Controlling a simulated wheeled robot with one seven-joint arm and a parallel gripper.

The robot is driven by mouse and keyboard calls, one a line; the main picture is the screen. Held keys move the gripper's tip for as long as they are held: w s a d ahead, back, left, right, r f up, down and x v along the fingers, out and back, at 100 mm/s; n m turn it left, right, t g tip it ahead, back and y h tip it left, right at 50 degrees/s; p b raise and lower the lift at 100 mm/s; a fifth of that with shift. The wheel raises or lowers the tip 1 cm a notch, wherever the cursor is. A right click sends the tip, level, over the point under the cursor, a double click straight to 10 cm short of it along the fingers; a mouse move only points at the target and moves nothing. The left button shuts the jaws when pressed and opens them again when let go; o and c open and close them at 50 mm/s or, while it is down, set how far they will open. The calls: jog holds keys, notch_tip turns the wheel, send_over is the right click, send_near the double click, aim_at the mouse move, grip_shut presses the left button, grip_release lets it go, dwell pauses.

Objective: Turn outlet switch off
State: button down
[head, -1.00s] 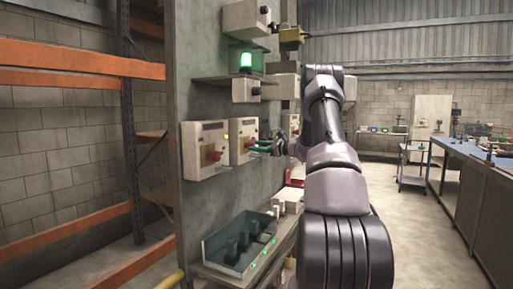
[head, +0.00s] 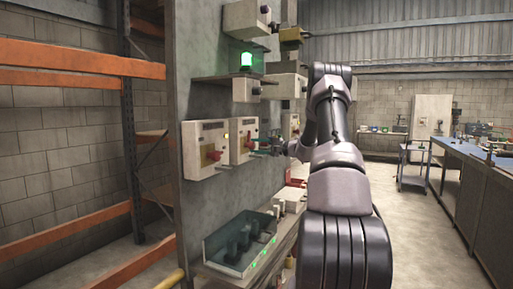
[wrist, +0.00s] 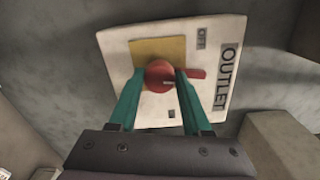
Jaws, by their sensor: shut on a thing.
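The outlet switch is a pale box (wrist: 215,95) marked OUTLET, tilted in the wrist view. It has a yellow plate (wrist: 145,48) and a red rotary knob (wrist: 160,76), whose red handle points right in that view. An OFF label sits above the handle's end, and a small dark label, too small to read, lies below the knob. My gripper (wrist: 160,72) has its two teal fingers shut on the knob, one on each side. In the head view the outlet box (head: 236,133) is on the grey panel, with my gripper (head: 256,144) reaching it from the right.
A similar box with a red knob (head: 212,156) is mounted just left. A shelf above holds a green lamp (head: 247,60). Below is an open tray (head: 225,262) with dark parts and green lights.

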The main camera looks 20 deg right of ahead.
jog(key=shift+f+n, duration=0.1)
jog(key=shift+n, duration=1)
jog(key=shift+c, duration=1.7)
grip_release()
jog(key=shift+s+d, duration=0.1)
jog(key=v, duration=1)
jog(key=shift+s, duration=0.25)
jog(key=shift+d, duration=0.2)
